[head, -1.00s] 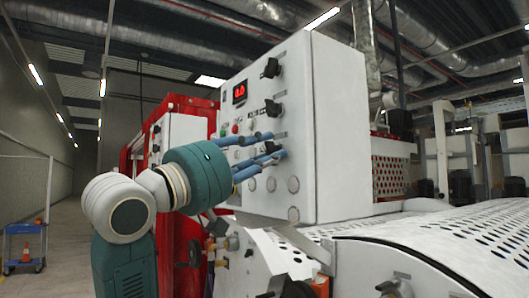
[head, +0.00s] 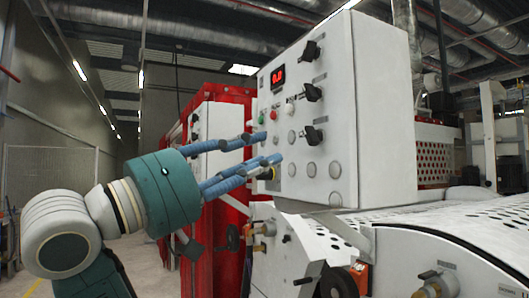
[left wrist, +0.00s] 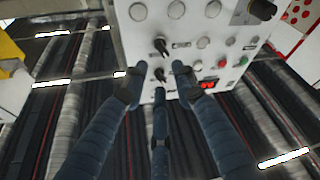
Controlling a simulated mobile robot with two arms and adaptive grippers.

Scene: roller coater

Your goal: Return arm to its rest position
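My left gripper (head: 268,150) has blue fingers and a teal wrist, and its arm comes in from the left in the head view. Its fingers point right toward the white control panel (head: 385,110), with the tips overlapping the panel's left edge. Whether they touch it I cannot tell. In the left wrist view the fingers (left wrist: 158,78) are spread apart with nothing between them, and the panel (left wrist: 210,50) lies beyond, upside down. The panel carries black knobs (head: 313,135), a red display (head: 278,77), and several buttons. My right gripper is not in view.
Below the panel is the white machine body (head: 480,228) with a perforated cover and valves (head: 438,285). A red machine frame (head: 212,225) stands behind my fingers. Open floor (head: 150,272) and a mesh fence (head: 65,168) lie at the left.

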